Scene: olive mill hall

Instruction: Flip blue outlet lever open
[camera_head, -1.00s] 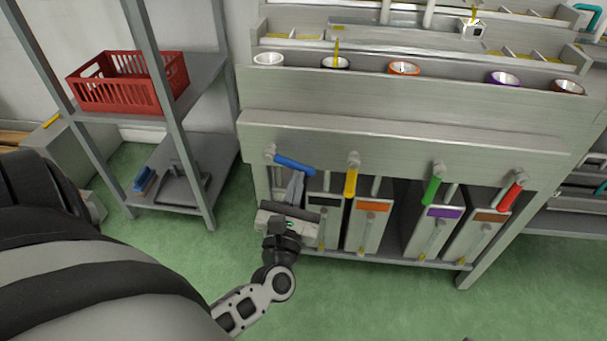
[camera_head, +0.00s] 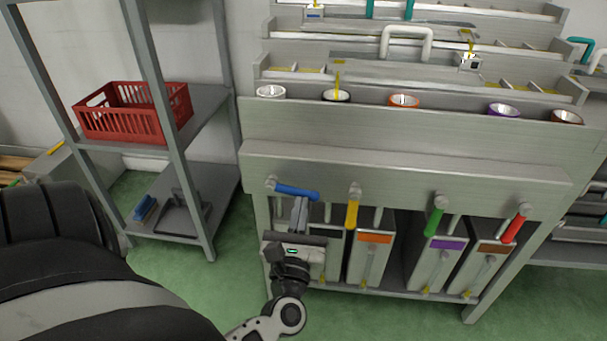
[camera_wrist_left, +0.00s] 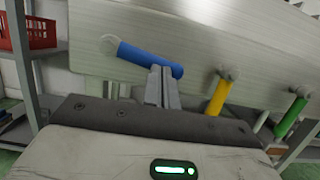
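The blue lever (camera_head: 297,191) is on the front panel at the left end of the lever row. It points right from its pivot and dips slightly. In the left wrist view the blue lever (camera_wrist_left: 150,59) runs down to the right. My left gripper (camera_head: 300,208) is just below the lever's free end, fingers pointing up. In the wrist view its fingers (camera_wrist_left: 161,80) are together with nothing seen between them. The tips reach the lever's underside near its right end; whether they touch cannot be told. My right gripper is not in view.
Yellow (camera_head: 352,208), green (camera_head: 435,215) and red (camera_head: 514,228) levers sit to the right. Labelled containers, including an orange-labelled one (camera_head: 374,239), stand below. A shelf with a red crate (camera_head: 128,112) is at the left. Green floor is open in front.

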